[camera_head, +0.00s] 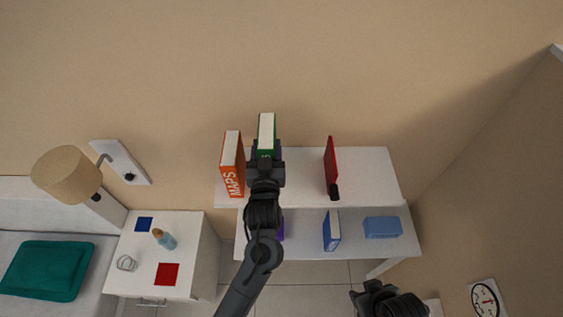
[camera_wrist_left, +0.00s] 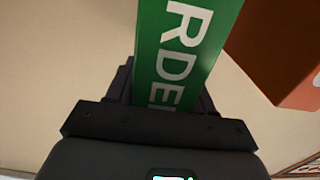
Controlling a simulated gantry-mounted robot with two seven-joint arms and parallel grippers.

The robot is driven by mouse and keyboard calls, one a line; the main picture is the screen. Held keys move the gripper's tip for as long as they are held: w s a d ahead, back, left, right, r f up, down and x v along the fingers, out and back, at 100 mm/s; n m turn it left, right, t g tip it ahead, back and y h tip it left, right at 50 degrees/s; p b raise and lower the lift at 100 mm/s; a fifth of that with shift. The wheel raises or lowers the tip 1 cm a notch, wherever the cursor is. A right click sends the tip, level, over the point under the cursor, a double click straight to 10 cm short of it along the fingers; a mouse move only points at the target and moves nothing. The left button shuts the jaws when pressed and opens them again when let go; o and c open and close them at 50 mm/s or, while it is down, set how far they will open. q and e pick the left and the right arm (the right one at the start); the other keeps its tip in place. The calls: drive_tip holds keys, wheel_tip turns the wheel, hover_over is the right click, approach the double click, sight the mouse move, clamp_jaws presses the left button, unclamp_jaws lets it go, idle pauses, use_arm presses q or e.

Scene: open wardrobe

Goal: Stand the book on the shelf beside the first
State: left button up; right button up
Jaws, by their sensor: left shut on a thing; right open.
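A green book (camera_head: 267,130) with white pages is upright in my left gripper (camera_head: 265,158), at the upper shelf (camera_head: 300,170). In the left wrist view the green spine (camera_wrist_left: 180,50) with white letters stands between the jaws of the left gripper (camera_wrist_left: 165,90), which are shut on it. An orange book marked MAPS (camera_head: 232,165) stands upright on the shelf just left of the green book; its orange side (camera_wrist_left: 285,50) also shows in the wrist view. Whether the green book's base touches the shelf is hidden. My right gripper (camera_head: 372,290) is open and empty, low at the right.
A red upright piece (camera_head: 331,165) with a dark end stands on the upper shelf to the right, with bare shelf between. The lower shelf holds a blue book (camera_head: 331,230), a blue box (camera_head: 382,227) and a partly hidden purple thing (camera_head: 281,229). A nightstand (camera_head: 190,235) is left.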

use_arm(q)
wheel_tip(320, 180, down, 7)
drive_tip(key=b, duration=0.5)
drive_tip(key=shift+s+r, duration=0.1)
drive_tip(key=shift+r, duration=0.15)
use_arm(e)
wheel_tip(320, 180, down, 6)
drive_tip(key=shift+s, duration=0.25)
drive_tip(key=shift+f, duration=0.1)
use_arm(q)
drive_tip(key=shift+f, duration=0.25)
drive_tip(key=o, duration=1.4)
drive_tip(key=shift+r, duration=0.1)
